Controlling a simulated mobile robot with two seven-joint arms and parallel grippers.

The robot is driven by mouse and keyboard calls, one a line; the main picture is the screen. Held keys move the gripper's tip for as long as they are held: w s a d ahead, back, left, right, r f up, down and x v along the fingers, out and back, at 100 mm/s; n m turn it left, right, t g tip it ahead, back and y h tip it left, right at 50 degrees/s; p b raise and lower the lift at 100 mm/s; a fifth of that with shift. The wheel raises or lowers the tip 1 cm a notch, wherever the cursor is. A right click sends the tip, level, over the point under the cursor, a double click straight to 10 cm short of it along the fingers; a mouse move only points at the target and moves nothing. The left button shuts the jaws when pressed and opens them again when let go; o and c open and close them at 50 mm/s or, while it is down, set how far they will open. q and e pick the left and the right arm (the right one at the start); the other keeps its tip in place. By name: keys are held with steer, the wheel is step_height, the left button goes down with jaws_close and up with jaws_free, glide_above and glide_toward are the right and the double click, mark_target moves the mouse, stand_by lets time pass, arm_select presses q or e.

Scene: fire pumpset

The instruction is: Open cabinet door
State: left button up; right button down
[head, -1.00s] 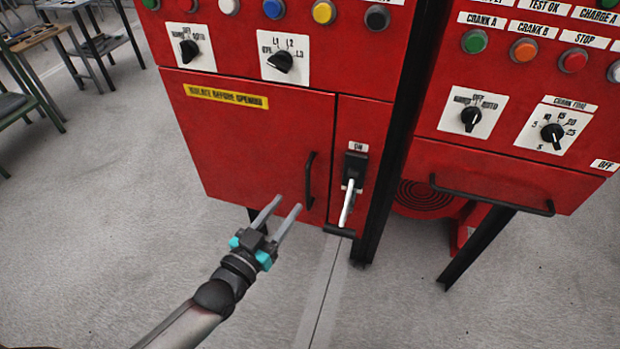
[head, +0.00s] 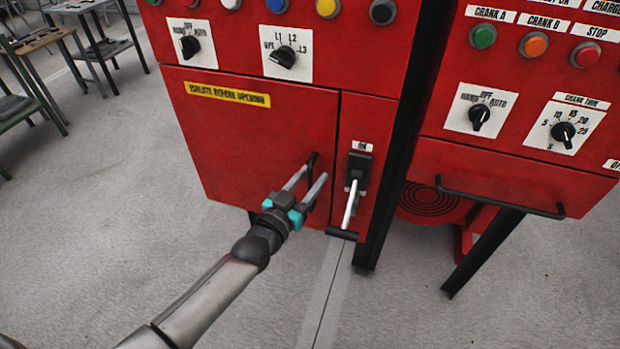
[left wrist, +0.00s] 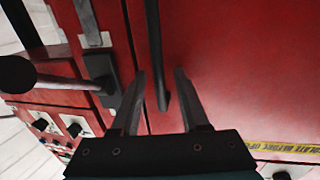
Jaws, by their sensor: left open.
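The red cabinet door (head: 241,130) with a yellow warning label (head: 228,95) is shut. Its black vertical handle (head: 311,163) is near the door's right edge, partly hidden by my fingers in the head view. My left gripper (head: 307,180) is open at the handle. In the left wrist view the black handle (left wrist: 158,60) shows between the two open fingers of my left gripper (left wrist: 158,85), seemingly untouched by them. My right gripper is not in view.
A black isolator switch with a pale lever (head: 350,205) sits on the narrow panel right of the door, close to my gripper. A second red cabinet (head: 500,170) with a black bar handle stands at right. Tables (head: 80,20) stand far left; floor in front is clear.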

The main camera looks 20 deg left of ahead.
arm_select(q)
jaws_close()
stand_by(1.3)
